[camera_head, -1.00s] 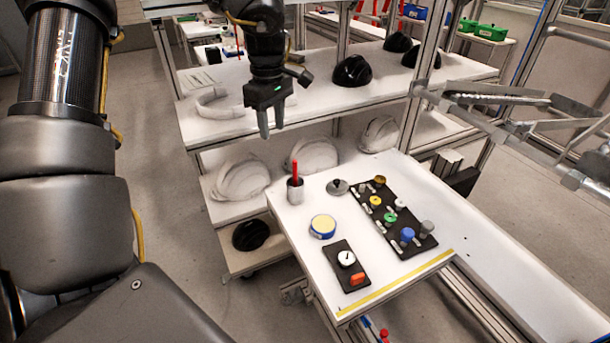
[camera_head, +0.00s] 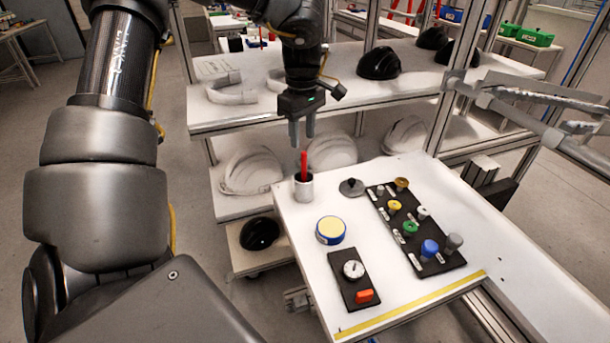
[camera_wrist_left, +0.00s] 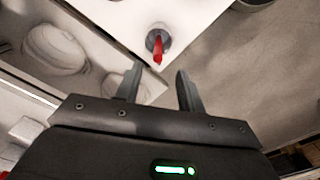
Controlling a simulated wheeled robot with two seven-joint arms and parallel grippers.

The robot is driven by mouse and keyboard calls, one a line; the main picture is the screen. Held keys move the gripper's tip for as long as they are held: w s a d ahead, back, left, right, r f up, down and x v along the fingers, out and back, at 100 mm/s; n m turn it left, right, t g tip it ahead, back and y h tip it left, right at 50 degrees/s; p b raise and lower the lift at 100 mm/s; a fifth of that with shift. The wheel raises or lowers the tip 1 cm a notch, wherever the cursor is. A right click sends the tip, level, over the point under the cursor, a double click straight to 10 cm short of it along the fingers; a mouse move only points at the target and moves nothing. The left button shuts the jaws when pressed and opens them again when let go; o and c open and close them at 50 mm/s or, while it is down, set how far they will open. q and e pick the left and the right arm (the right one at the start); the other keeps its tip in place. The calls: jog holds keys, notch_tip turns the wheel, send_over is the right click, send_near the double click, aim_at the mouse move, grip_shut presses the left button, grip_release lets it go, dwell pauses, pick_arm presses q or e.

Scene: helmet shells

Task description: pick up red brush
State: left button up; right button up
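The red brush (camera_head: 304,164) stands upright in a small grey metal cup (camera_head: 304,189) at the far left corner of the white worktable (camera_head: 318,213). My left gripper (camera_head: 302,142) is open and empty, pointing down just above the brush top in the head view. In the left wrist view the brush (camera_wrist_left: 158,50) and cup (camera_wrist_left: 152,38) lie ahead of the open fingers (camera_wrist_left: 158,84), roughly centred between them and apart from them. My right gripper is not in view.
On the table are a yellow-blue tin (camera_head: 330,230), a gauge board (camera_head: 343,283), a dark lid (camera_head: 351,187) and a black board with coloured knobs (camera_head: 430,265). Behind are shelves with white helmet shells (camera_head: 252,171) and black ones (camera_head: 379,63).

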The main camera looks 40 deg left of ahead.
aim_at(304, 162)
pick_arm(q)
notch_tip(304, 162, down, 4)
jog(key=shift+w+r, duration=0.1)
jog(key=shift+w, duration=0.05)
jog(key=shift+f, duration=0.35)
notch_tip(304, 162, down, 5)
jog(key=shift+r+p, duration=0.1)
jog(key=shift+p, duration=0.75)
jog(key=shift+d, duration=0.1)
jog(key=shift+c, duration=0.6)
grip_shut()
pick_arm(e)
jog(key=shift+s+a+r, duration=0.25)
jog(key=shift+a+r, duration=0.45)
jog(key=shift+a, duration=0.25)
